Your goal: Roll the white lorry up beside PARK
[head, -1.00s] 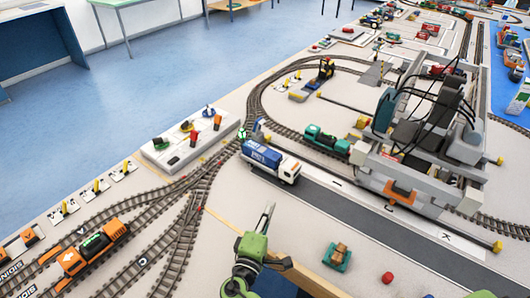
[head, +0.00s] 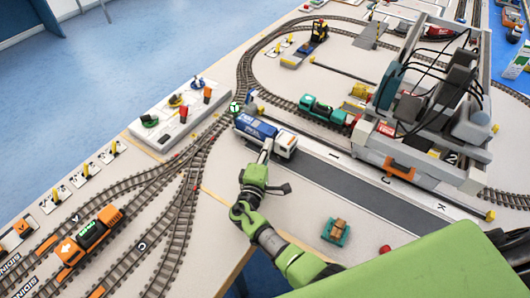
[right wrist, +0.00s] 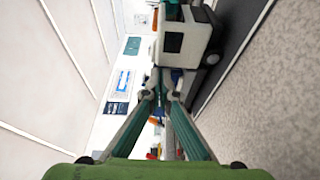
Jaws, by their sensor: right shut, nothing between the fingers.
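The white lorry, with a white cab (head: 284,144) and a blue tank (head: 257,128), stands on the dark road strip (head: 340,182), its cab toward the right. My right gripper (head: 266,147) is shut and empty, its tips at the near side of the lorry by the cab. In the right wrist view, the cab (right wrist: 187,42) is just beyond the shut fingertips (right wrist: 161,92); I cannot tell whether they touch. No PARK marking can be read; letters such as I, J and K line the road's far edge. My left gripper is not in view.
A gantry crane (head: 402,168) stands over the far side of the road. A green cart with a brown load (head: 336,231) and a red piece (head: 385,249) lie on the near side. An orange locomotive (head: 88,236) is on the left tracks. The road right of the lorry is clear.

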